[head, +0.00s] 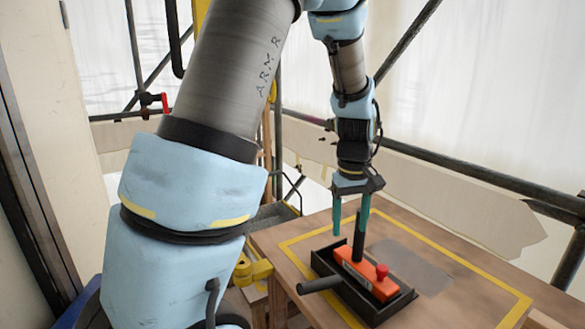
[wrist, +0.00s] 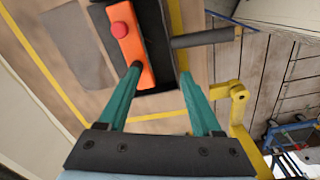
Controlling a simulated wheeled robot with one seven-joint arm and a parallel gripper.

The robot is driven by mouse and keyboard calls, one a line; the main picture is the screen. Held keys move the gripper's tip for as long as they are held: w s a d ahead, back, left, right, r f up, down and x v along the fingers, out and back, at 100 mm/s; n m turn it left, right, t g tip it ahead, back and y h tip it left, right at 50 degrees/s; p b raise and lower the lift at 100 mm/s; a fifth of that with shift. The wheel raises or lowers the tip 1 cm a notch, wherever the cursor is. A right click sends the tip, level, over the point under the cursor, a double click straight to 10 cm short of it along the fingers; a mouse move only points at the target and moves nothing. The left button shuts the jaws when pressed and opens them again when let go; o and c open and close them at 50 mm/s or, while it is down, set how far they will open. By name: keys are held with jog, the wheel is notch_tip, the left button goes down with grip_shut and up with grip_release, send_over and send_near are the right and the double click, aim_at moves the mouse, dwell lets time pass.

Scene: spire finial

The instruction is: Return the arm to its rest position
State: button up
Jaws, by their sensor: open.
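My arm (head: 225,80) rises from the lower left and bends over at the top, so my gripper (head: 350,228) points down over the wooden table. Its two green fingers are apart, with nothing visibly held between them; they also show spread in the wrist view (wrist: 160,75). Just below the fingertips is an orange box (head: 365,272) with a red knob (head: 382,271) and an upright black post (head: 358,242). The post is close to the fingers; whether they touch it I cannot tell. The box sits in a black tray (head: 388,311).
A dark handle (head: 320,284) sticks out of the tray to the left. Yellow tape (head: 440,245) borders the tabletop, and a grey patch (head: 412,265) lies beside the tray. Scaffold tubes (head: 470,168) run behind the table. A yellow clamp (head: 252,270) is at the table's left edge.

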jog(key=s+a+m, duration=0.1)
jog(key=s+a, duration=0.2)
jog(key=a, duration=0.8)
jog(key=s+a+r+m+t, duration=0.1)
jog(key=s+a+m, duration=0.1)
jog(key=a, duration=0.8)
jog(key=shift+s+a, duration=0.35)
jog(key=shift+s, duration=0.05)
